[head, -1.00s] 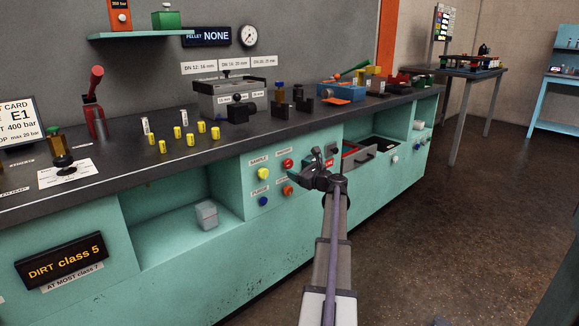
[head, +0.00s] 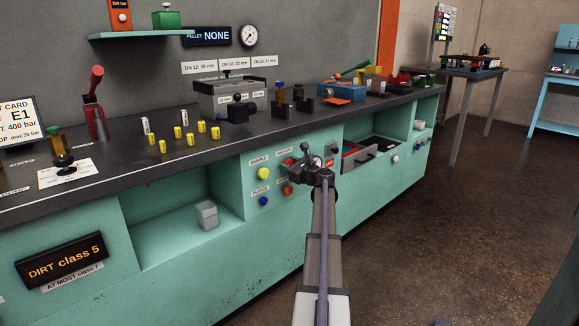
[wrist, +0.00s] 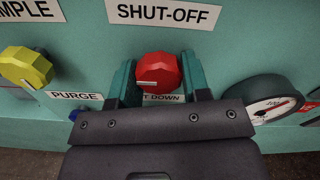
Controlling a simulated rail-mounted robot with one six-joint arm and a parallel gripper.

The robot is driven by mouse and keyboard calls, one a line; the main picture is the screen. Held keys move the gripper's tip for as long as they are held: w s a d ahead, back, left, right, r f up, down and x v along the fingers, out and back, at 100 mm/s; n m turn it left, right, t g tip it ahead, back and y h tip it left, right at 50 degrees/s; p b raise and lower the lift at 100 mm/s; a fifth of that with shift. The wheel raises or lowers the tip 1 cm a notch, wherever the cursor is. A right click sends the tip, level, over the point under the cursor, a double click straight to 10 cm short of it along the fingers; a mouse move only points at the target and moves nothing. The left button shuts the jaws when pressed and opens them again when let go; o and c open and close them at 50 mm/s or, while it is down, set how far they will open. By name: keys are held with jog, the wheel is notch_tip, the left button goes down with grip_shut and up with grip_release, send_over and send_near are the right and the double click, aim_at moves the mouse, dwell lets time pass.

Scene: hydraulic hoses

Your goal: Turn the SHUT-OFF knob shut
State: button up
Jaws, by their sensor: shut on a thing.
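The red SHUT-OFF knob (wrist: 158,72) is in the middle of the wrist view, under the SHUT-OFF label (wrist: 163,14). A pale mark on its face lies nearly level. My gripper (wrist: 158,82) has one teal finger on each side of the knob and is shut on it. In the head view my gripper (head: 304,163) is at the bench's front panel. Only a little of the red knob (head: 288,161) shows there beside it.
A yellow knob (wrist: 25,68) is left of the red knob, with the PURGE label (wrist: 75,95) below it. A round gauge (wrist: 272,104) is close on the right. A lower label ending in DOWN (wrist: 163,98) is partly hidden by my gripper. An open drawer (head: 368,157) is farther right.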

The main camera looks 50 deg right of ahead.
jog(key=shift+c, duration=0.6)
jog(key=shift+n, duration=0.3)
jog(key=n, duration=0.3)
jog(key=shift+d, duration=0.1)
jog(key=n, duration=0.5)
jog(key=shift+r+n, duration=0.1)
jog(key=shift+n, duration=0.3)
jog(key=n, duration=0.4)
jog(key=shift+r, duration=0.1)
jog(key=shift+n, duration=2.3)
